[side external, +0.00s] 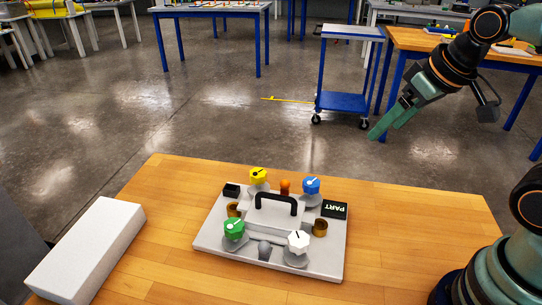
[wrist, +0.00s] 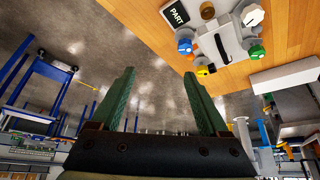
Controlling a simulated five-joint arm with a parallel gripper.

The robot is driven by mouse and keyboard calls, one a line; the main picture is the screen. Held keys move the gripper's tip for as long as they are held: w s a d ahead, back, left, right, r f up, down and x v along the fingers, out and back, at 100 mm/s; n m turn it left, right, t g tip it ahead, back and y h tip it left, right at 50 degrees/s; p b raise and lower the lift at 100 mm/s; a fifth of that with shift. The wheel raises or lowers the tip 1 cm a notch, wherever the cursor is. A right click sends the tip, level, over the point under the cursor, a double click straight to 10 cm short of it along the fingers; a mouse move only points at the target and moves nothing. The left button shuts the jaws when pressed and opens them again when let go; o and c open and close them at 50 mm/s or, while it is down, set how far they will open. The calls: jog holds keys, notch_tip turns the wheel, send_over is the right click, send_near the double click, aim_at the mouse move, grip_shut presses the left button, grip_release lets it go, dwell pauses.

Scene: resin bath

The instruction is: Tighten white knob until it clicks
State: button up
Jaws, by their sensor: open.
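The white knob (side external: 298,241) sits at the front right of a light grey fixture plate (side external: 212,239) on the wooden table. It also shows near the top of the wrist view (wrist: 252,15). A green knob (side external: 234,229), a yellow knob (side external: 258,175) and a blue knob (side external: 311,185) stand at the other corners. A black handle (side external: 277,198) rises in the plate's middle. My gripper (side external: 381,132) is raised at the upper right, well away from the plate. In the wrist view its green fingers (wrist: 158,88) are spread apart with nothing between them.
A white block (side external: 88,250) lies at the table's left. A black PART label (side external: 333,209) and brown cylinders (side external: 320,228) are on the plate. The wooden tabletop (side external: 400,225) right of the plate is clear. A blue cart (side external: 345,102) stands on the floor behind.

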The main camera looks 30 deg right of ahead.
jog(key=w+a+f+n+g, duration=0.2)
jog(key=a+n+g, duration=0.2)
jog(key=a+n, duration=0.65)
jog(key=n+g, duration=0.2)
jog(key=n, duration=0.4)
send_over(297, 239)
notch_tip(297, 239, down, 4)
jog(key=shift+n, duration=0.25)
notch_tip(297, 239, down, 12)
jog(key=shift+r, duration=0.1)
grip_shut()
